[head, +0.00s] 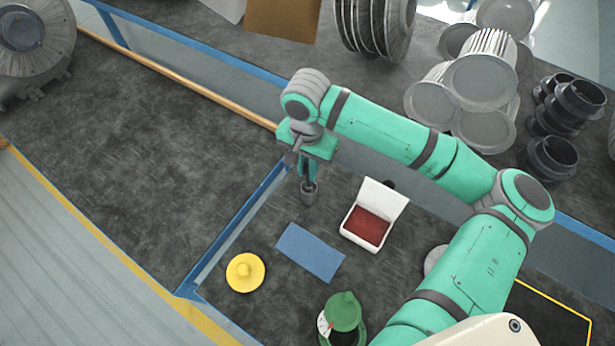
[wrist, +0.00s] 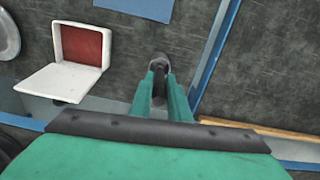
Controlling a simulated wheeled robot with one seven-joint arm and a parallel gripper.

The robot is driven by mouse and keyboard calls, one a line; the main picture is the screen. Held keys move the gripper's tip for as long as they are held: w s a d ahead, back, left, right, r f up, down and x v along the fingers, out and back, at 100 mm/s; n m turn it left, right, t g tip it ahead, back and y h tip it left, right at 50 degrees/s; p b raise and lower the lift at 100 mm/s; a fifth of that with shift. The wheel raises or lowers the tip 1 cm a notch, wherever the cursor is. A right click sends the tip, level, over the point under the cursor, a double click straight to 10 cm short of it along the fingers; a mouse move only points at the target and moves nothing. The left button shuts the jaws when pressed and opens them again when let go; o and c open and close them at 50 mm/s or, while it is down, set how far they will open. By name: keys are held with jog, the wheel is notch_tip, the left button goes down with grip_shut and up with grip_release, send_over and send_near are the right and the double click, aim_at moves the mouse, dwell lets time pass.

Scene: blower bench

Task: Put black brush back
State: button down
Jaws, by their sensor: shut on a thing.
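My gripper (head: 307,176) is shut on a dark, short cylindrical thing that looks like the black brush (head: 309,193). It hangs roughly upright, above the bench just behind the blue mat and left of the white box. In the wrist view my gripper (wrist: 161,88) has its fingers on both sides of the black brush (wrist: 159,68). Its lower end shows a grey round tip; the fingers hide part of it. I cannot tell the exact height above the bench.
An open white box (head: 386,198) with a red inside stands right of the gripper. A blue mat (head: 310,252), yellow lid (head: 245,272) and green-lidded container (head: 344,312) lie nearer. A blue-edged rail (head: 235,225) borders this area.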

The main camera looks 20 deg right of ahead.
aim_at(308, 186)
jog(key=shift+f, duration=2.2)
jog(key=c, duration=1.7)
grip_release()
jog(key=shift+o, duration=0.2)
notch_tip(308, 186, up, 12)
jog(key=shift+r, duration=0.1)
